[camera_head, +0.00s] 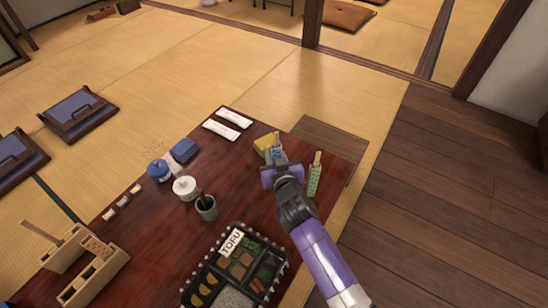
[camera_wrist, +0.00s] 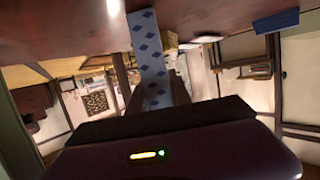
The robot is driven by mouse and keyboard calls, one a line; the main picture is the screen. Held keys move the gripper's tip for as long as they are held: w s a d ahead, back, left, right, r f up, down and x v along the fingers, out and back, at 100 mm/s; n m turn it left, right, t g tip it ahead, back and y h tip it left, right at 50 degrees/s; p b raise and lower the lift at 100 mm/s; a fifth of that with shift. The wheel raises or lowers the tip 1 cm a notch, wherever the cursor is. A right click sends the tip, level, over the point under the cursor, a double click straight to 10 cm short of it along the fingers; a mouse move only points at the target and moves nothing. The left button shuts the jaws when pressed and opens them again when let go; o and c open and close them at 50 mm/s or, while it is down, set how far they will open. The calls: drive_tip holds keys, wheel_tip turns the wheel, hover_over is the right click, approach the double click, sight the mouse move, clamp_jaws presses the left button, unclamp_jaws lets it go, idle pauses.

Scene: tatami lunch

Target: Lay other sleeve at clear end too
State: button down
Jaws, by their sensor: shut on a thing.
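My gripper (camera_head: 276,165) is over the right end of the dark red table (camera_head: 160,243). It is shut on a blue sleeve with darker diamonds (camera_wrist: 150,50), which runs up from between the fingers in the wrist view. In the head view only a bit of this sleeve (camera_head: 278,153) shows past the gripper, with a pale wooden tip above it. A green patterned sleeve (camera_head: 314,181) with wooden tips sits just right of my gripper, at the table's right end. Whether the blue sleeve touches the table is unclear.
A yellow block (camera_head: 262,144) is close behind my gripper. A black tray with a TOFU packet (camera_head: 231,242) is at the front. Bare tabletop lies between.

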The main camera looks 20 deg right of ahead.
drive_tip(key=shift+f, duration=0.15)
drive_tip(key=c, duration=1.2)
unclamp_jaws()
drive_tip(key=shift+r, duration=0.25)
drive_tip(key=p+v, duration=0.3)
drive_tip(key=v, duration=0.9)
drive_tip(key=shift+p, duration=0.3)
